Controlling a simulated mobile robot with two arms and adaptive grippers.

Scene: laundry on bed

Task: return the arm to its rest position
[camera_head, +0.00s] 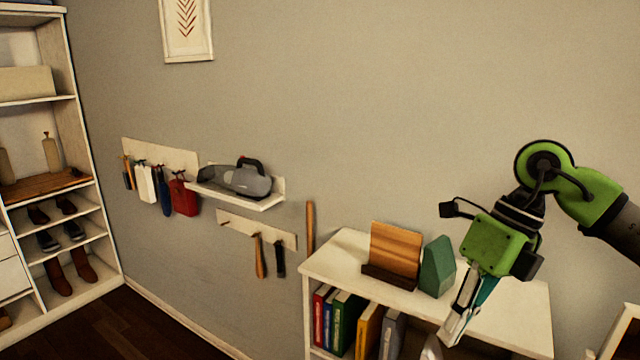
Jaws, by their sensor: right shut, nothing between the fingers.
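My right gripper (456,333) is in the lower right of the head view, on my green and black right arm (580,190), which comes in from the right edge. The gripper points down and to the left, in front of the white bookshelf. Its fingers are shut with nothing between them. My left gripper is not in this view.
The white bookshelf (345,255) bears a wooden board in a dark stand (394,253) and a green block (437,266). A wall shelf (240,199) holds a grey handheld vacuum (240,179). A tall shelf unit (95,190) stands left. The floor (130,325) between is clear.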

